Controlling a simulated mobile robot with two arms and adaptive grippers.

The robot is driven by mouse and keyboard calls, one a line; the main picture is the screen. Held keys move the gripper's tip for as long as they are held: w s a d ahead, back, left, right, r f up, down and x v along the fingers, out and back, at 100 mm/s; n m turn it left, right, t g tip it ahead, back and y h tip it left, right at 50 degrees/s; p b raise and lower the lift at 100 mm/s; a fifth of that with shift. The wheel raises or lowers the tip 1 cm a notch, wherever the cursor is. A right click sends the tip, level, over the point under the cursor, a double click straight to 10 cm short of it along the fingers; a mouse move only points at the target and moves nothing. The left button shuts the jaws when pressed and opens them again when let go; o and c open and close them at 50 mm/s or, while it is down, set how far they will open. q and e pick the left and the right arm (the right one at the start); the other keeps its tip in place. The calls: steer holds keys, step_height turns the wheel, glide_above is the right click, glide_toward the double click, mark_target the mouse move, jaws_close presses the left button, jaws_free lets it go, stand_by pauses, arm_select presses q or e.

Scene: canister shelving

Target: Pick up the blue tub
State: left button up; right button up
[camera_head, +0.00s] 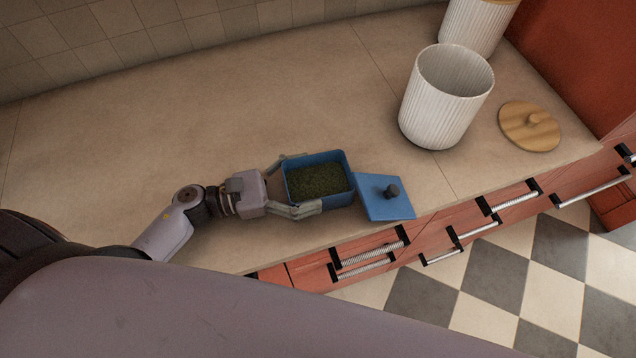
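The blue tub (333,159) stands upright and uncovered on the counter near its front edge, with dark green granular contents inside. Its blue lid (387,203) with a dark knob lies on the counter just to the right of the tub. My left gripper (300,183) reaches in from the left, with one finger along the tub's far side and one along its near side. The fingers are spread around the tub's left part; whether they press on its walls is hard to see. My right gripper is not in view.
An open white ribbed canister (433,121) stands to the right, with a wooden lid (530,127) beside it. Another ribbed canister (477,24) stands behind. The counter (230,110) is clear behind the tub. Drawers with handles lie below its front edge.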

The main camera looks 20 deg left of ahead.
arm_select(q)
steer(key=c, duration=0.8)
steer(key=shift+a, duration=0.1)
